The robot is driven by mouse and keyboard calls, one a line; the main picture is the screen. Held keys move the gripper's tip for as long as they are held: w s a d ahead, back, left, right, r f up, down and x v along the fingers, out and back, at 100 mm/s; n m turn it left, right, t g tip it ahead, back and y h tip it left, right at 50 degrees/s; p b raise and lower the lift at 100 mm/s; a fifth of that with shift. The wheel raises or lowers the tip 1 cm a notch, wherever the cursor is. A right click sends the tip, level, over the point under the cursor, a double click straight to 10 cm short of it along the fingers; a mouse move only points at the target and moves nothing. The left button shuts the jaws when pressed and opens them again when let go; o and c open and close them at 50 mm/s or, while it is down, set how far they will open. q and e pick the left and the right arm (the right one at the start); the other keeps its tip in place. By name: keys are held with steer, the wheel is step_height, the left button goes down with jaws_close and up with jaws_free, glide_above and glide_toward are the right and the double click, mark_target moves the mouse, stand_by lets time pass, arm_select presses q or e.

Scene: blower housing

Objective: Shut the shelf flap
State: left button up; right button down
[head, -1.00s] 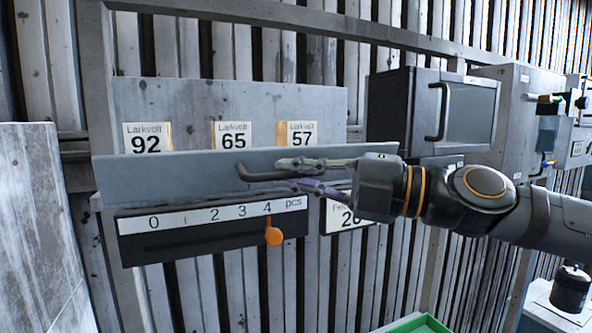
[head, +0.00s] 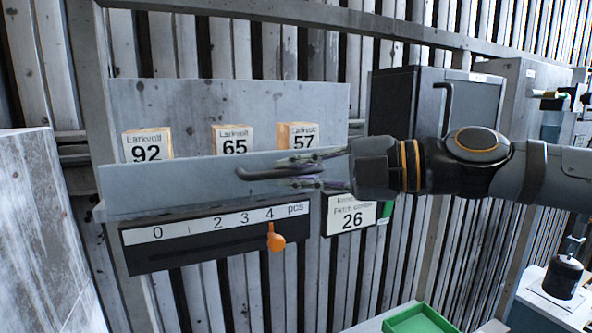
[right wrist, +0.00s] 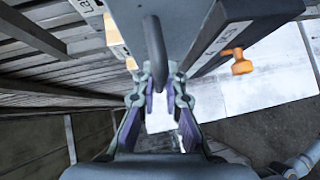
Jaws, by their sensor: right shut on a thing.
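The shelf flap (head: 165,190) is a long grey panel across the front of the shelf. It hides the lower part of the boxes behind it; how far it tilts outward is hard to tell. A dark bar handle (head: 250,175) is on its face. My right gripper (head: 285,174) comes in from the right with its fingers above and below the handle, shut on it. In the right wrist view the handle (right wrist: 156,48) runs down between the two fingers (right wrist: 160,98), and the flap (right wrist: 185,22) is beyond. My left gripper is out of view.
Boxes marked 92 (head: 147,146), 65 (head: 233,140) and 57 (head: 303,136) stand behind the flap. Below is a dark scale bar (head: 190,252) with an orange slider (head: 276,240). A dark cabinet (head: 400,100) stands to the right. A green tray (head: 418,322) is at the bottom.

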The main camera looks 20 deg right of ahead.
steer(key=c, duration=1.7)
jaws_free()
